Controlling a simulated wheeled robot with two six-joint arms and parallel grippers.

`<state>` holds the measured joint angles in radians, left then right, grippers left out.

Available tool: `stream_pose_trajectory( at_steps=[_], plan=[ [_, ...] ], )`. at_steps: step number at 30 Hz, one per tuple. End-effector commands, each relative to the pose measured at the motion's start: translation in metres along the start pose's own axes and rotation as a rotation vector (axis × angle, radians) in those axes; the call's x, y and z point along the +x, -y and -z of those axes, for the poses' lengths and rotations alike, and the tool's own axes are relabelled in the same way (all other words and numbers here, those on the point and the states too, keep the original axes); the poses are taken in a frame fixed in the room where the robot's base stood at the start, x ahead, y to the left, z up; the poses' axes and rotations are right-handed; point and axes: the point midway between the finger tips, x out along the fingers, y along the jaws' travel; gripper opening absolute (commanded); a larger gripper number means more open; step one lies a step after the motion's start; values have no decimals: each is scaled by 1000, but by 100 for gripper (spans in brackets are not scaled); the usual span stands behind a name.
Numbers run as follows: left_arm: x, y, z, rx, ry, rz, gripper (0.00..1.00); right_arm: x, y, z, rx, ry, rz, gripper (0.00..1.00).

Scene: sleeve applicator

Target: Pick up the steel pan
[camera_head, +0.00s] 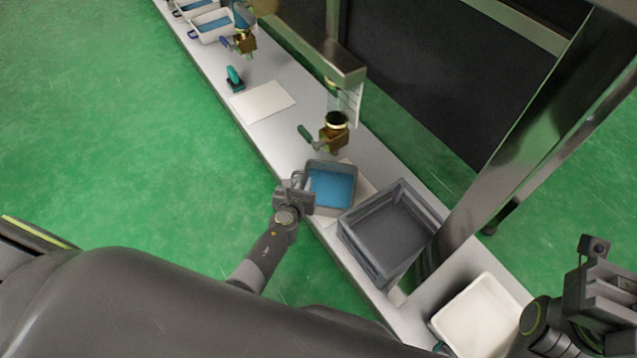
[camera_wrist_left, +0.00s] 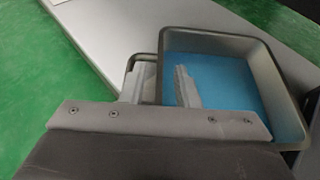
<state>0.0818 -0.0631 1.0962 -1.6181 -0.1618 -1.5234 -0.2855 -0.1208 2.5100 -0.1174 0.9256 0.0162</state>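The steel pan (camera_head: 349,207) is a grey rectangular pan with blue inside, upright on the narrow white bench under a brass valve. In the left wrist view the pan (camera_wrist_left: 262,66) fills the upper right, with a loop handle on its left side. My left gripper (camera_head: 299,184) is at the pan's left side. In the left wrist view its fingers (camera_wrist_left: 162,82) are apart, one by the handle and one over the pan's inside, with the pan's left wall between them. I cannot tell whether they touch it. My right gripper (camera_head: 603,292) is at the lower right, away from the pan; its fingertips are unclear.
A grey crate (camera_head: 349,243) stands right beside the pan. A white tray (camera_head: 480,312) is near the lower right. The brass valve (camera_head: 334,136) hangs above the pan's far side. A pale board (camera_head: 263,102) and a teal item (camera_head: 235,84) lie farther along the bench.

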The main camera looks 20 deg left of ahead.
Motion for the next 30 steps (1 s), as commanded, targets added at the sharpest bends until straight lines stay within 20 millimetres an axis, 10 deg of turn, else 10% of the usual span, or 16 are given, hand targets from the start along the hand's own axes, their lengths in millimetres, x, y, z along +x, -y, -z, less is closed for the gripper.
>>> stream_pose_trajectory(
  at_steps=[11,18,30],
  plan=[
    [0,7,3,0,-1,1,28,-2,1,-1,-5,-7,-7,0],
    [0,7,3,0,-1,1,0,-2,0,0,-4,-1,-2,0],
    [0,7,2,0,1,2,0,-3,0,0,-4,1,-1,0]
  ],
)
